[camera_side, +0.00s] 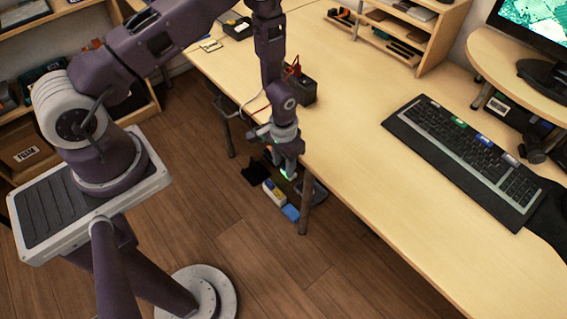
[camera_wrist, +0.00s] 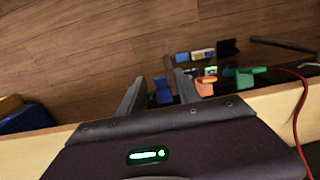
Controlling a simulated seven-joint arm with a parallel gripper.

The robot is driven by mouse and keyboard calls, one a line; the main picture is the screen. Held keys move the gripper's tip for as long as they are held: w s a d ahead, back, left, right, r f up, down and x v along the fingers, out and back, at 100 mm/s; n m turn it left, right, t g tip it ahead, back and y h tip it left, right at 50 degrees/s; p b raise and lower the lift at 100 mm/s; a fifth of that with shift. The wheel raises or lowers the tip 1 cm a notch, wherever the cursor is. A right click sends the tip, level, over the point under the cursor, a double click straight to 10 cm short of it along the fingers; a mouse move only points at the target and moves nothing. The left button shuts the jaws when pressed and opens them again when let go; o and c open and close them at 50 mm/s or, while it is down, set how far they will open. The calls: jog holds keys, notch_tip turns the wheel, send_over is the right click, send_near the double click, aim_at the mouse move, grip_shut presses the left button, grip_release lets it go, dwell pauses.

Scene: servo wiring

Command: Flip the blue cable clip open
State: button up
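The blue cable clip (camera_wrist: 164,95) stands at the table's edge in the wrist view, seen between the fingertips and closer to the right one. I cannot tell whether its lid is open or shut. My gripper (camera_wrist: 158,84) is open, with its two fingers apart and nothing visibly held. In the side view my gripper (camera_side: 289,172) points down beside the table's edge; the blue clip cannot be made out there. An orange clip (camera_wrist: 205,87) and a green clip (camera_wrist: 244,77) stand to the right of the blue one in the wrist view.
Small blue (camera_wrist: 182,57), white and yellow blocks and a black piece (camera_wrist: 228,47) lie beyond the clips. A red cable (camera_wrist: 302,95) hangs at the right. The table (camera_side: 350,150) has a keyboard (camera_side: 465,155) and a dark box (camera_side: 300,90).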

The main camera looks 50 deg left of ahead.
jog(key=shift+f, duration=0.2)
grip_shut()
jog(key=shift+r, duration=0.1)
jog(key=g, duration=0.2)
jog(key=w+r+g, duration=0.1)
jog(key=g, duration=0.1)
jog(key=shift+r, duration=0.1)
jog(key=shift+w+r+g, duration=0.15)
jog(key=shift+r+g, duration=0.05)
jog(key=shift+g, duration=0.7)
jog(key=shift+w+r+g, duration=0.15)
jog(key=shift+r+g, duration=0.05)
jog(key=shift+g, duration=0.7)
